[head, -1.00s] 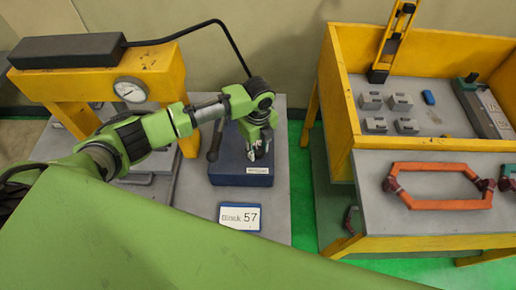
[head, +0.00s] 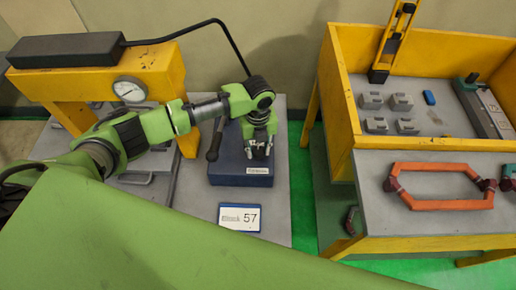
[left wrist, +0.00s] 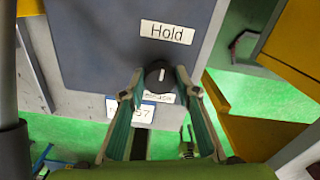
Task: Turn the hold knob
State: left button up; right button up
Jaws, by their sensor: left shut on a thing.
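The hold knob (left wrist: 159,74) is a small black round knob with a white mark, on a dark blue box below a white "Hold" label (left wrist: 167,32). In the left wrist view its white mark points straight up and down in the picture. My left gripper (left wrist: 158,75) has its two green-padded fingers on either side of the knob and is shut on it. In the head view the blue box (head: 225,172) stands on a grey table and my left gripper (head: 258,154) is over it, hiding the knob. My right gripper is not in view.
A sign reading "57" (head: 240,217) lies in front of the box. A black lever (head: 214,146) stands at the box's left. A yellow press with a gauge (head: 130,89) is further left. A yellow-walled bench (head: 338,100) with an orange hexagonal coil (head: 435,167) stands right.

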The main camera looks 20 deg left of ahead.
aim_at(258, 150)
pick_arm(q)
jog(key=shift+w+r, duration=0.1)
jog(key=shift+w, duration=0.05)
jog(key=o, duration=1.1)
notch_tip(258, 150, up, 12)
dwell(0.3)
